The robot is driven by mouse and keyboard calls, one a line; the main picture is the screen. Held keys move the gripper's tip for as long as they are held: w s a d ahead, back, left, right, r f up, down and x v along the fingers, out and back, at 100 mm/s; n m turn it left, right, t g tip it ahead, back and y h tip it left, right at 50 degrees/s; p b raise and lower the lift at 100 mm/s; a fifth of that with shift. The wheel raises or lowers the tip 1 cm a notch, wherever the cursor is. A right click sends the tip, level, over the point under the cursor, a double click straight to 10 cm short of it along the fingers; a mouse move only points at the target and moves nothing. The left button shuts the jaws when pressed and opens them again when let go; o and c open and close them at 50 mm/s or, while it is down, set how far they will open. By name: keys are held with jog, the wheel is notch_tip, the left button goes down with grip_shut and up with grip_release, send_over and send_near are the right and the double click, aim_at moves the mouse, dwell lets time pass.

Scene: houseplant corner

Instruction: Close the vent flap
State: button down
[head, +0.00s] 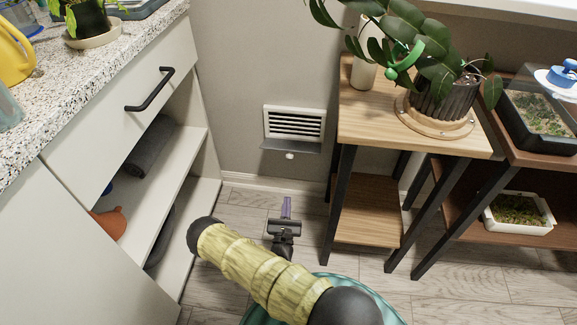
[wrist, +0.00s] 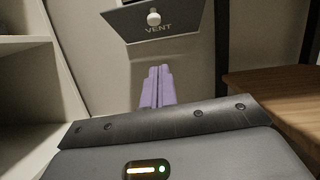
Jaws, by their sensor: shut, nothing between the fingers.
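The vent (head: 294,122) is a white-framed grille with dark slats, low on the wall between the cabinet and the wooden stand. Its grey flap (head: 291,146) is open, tilted outward below the slats. A white knob (head: 290,156) shows at the flap's front edge. In the wrist view the flap's face (wrist: 185,18) shows from below, with the word VENT and the knob (wrist: 153,19). My gripper (head: 286,207) has purple fingers, shut together and empty. It is below and in front of the flap, apart from it; the fingers also show in the wrist view (wrist: 157,88).
A white cabinet (head: 150,60) with open shelves stands at left. The wooden plant stand (head: 368,122) with dark legs stands close at right, bearing a potted plant (head: 445,95). The floor (head: 240,205) and wall between them are free.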

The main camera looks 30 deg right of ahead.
aim_at(291, 149)
jog(key=shift+w, duration=0.1)
jog(key=r+b+x, duration=0.1)
jog(key=b+x, duration=0.2)
jog(key=x, duration=0.3)
jog(key=r+b+x, duration=0.1)
jog(key=b+x, duration=0.2)
jog(key=x, duration=0.3)
jog(key=shift+r, duration=0.5)
jog(key=shift+a+r, duration=0.15)
jog(key=shift+a, duration=0.05)
